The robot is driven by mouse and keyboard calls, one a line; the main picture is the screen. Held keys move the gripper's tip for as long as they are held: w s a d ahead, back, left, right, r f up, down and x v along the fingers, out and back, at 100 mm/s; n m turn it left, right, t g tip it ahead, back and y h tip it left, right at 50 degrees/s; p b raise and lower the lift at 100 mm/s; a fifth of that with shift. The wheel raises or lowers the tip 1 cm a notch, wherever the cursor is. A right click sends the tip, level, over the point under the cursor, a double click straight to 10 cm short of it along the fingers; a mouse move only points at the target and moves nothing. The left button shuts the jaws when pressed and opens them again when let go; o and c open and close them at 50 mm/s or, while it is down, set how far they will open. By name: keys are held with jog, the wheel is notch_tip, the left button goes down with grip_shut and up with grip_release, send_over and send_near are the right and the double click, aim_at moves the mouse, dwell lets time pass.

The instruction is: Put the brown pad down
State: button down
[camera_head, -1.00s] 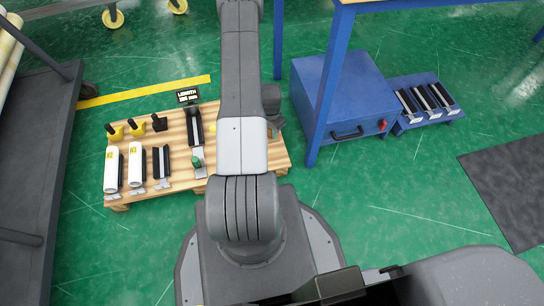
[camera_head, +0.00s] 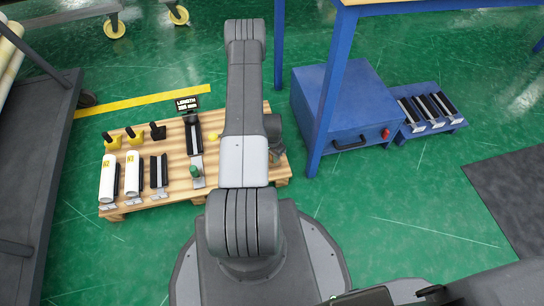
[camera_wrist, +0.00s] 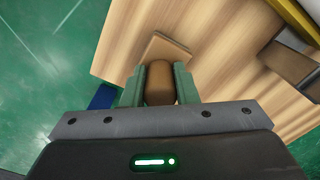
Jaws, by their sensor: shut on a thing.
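The brown pad shows in the wrist view as a flat square plate (camera_wrist: 163,50) with a rounded brown grip (camera_wrist: 160,88). My gripper (camera_wrist: 159,78) has green fingers on both sides of that grip and is shut on it. The plate lies beyond the fingertips, over the right-hand end of the wooden pallet (camera_wrist: 225,45). I cannot tell whether the plate touches the wood. In the head view my arm hides most of the gripper and the pad.
The pallet (camera_head: 228,177) carries white rolls (camera_head: 108,178), yellow-and-black holders, a black rail and a length sign (camera_head: 187,103). A blue cabinet (camera_head: 345,105) and a blue rack (camera_head: 430,112) stand to the right. A dark cart (camera_head: 35,150) is at the left.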

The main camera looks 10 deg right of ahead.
jog(key=shift+f, duration=0.2)
jog(key=c, duration=1.1)
grip_release()
jog(key=shift+c, duration=0.2)
notch_tip(320, 180, up, 12)
jog(key=p, duration=0.4)
jog(key=shift+r, duration=0.2)
jog(key=shift+f, duration=0.1)
